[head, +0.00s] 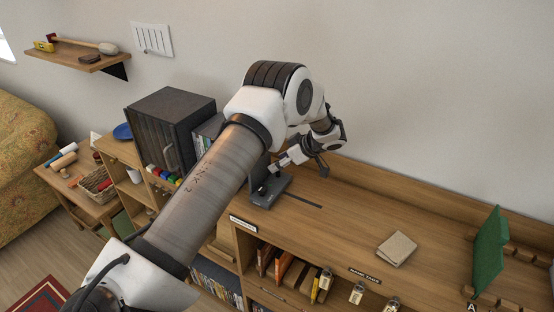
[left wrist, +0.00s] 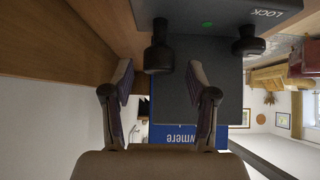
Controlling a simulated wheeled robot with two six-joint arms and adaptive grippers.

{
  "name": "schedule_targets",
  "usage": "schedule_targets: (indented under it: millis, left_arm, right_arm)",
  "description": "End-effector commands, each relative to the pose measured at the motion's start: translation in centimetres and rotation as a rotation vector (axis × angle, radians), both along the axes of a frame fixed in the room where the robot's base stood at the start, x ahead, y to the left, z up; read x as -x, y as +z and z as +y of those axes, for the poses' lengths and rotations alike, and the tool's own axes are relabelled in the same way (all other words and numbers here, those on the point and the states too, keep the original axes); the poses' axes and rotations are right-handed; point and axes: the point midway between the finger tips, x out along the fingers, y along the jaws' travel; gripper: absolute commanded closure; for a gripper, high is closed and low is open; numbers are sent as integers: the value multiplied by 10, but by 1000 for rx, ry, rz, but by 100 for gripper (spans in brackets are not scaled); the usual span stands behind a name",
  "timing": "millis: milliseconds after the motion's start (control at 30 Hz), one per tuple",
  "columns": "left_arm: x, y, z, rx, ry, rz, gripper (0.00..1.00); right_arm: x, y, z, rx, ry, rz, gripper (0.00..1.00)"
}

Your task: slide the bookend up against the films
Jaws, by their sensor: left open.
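The bookend (head: 272,193) is a dark grey L-shape on the wooden shelf top, partly hidden by my left arm. In the left wrist view its upright plate (left wrist: 215,105) and its base with a "LOCK" label, a green dot and two black knobs show close up. My left gripper (head: 281,165) is at the bookend, its fingers open; in the wrist view (left wrist: 160,100) they are spread before a knob and the plate, not closed on anything. The films (head: 207,135) stand to the left, mostly hidden by my arm; a blue case (left wrist: 180,137) shows behind the plate.
A dark slot (head: 305,202) runs right from the bookend. A black cabinet (head: 172,127) stands left of the films. A small beige booklet (head: 397,248) and a green upright panel (head: 490,250) are to the right. The shelf top between is mostly clear.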

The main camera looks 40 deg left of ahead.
Motion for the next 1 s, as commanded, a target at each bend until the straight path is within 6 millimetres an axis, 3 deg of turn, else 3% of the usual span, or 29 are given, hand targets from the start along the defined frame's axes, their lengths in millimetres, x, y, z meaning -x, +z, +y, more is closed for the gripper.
schedule_targets:
  millis: [133,367,533,767,1000]
  left_arm:
    - [3,-10,11,0,0,0,42]
    - [3,-13,12,1,0,-2,42]
    - [3,-13,12,1,0,-2,99]
    - [4,-14,16,1,1,-2,100]
    - [12,-16,51,0,2,-2,100]
  right_arm:
    - [0,8,0,0,0,0,8]
    - [0,7,0,0,0,0,8]
    - [0,7,0,0,0,0,8]
    - [0,4,0,0,0,0,8]
    - [0,-12,0,0,0,0,8]
